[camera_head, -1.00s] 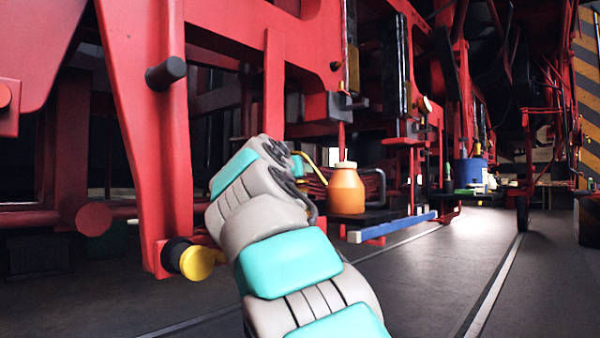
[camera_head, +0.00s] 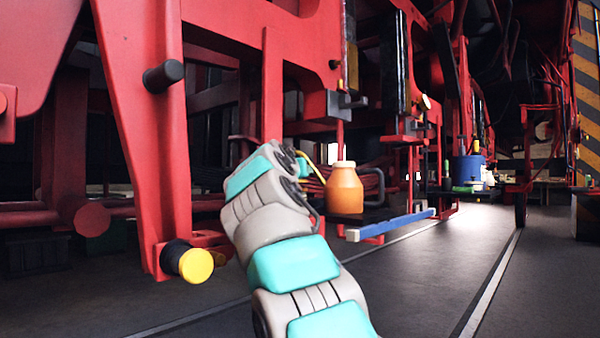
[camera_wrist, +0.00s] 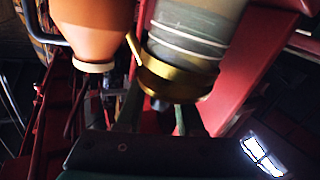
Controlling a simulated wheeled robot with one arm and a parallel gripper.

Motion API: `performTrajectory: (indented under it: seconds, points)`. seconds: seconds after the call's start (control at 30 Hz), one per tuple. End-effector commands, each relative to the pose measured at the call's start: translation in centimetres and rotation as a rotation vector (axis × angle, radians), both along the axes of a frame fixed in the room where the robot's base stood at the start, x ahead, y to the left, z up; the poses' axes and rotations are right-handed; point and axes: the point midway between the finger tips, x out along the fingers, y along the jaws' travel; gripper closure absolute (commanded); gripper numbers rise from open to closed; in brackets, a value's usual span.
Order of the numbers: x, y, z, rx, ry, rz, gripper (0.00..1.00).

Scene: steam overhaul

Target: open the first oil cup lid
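In the wrist view, a grey, ribbed cylinder with a brass collar or lid (camera_wrist: 178,76) fills the upper middle and looks like an oil cup. A thin brass lever sticks out at its left side. The brass part looks closed against the cylinder. My gripper (camera_wrist: 153,118) shows below it as two dim fingers with a gap between them. They are apart from the brass part, with nothing seen between them. In the head view the gripper is hidden behind my arm, and no oil cup can be made out clearly.
An orange bottle (camera_head: 344,190) stands on a dark ledge right of my arm; it shows upside down in the wrist view (camera_wrist: 92,30). A blue bar (camera_head: 392,225) juts out below. A red frame post (camera_head: 155,130) and yellow-capped peg (camera_head: 195,265) are left. Floor at right is clear.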

Motion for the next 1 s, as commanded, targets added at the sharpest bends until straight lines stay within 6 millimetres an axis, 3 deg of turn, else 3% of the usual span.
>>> performTrajectory:
  seconds: [0.03,0.3,1.0]
  points:
    - [0.0,0.0,0.0,0.000,0.000,0.000,0.70]
    - [0.0,0.0,0.0,0.000,0.000,0.000,1.00]
    - [0.2,0.1,1.0,-0.068,0.055,-0.002,1.00]
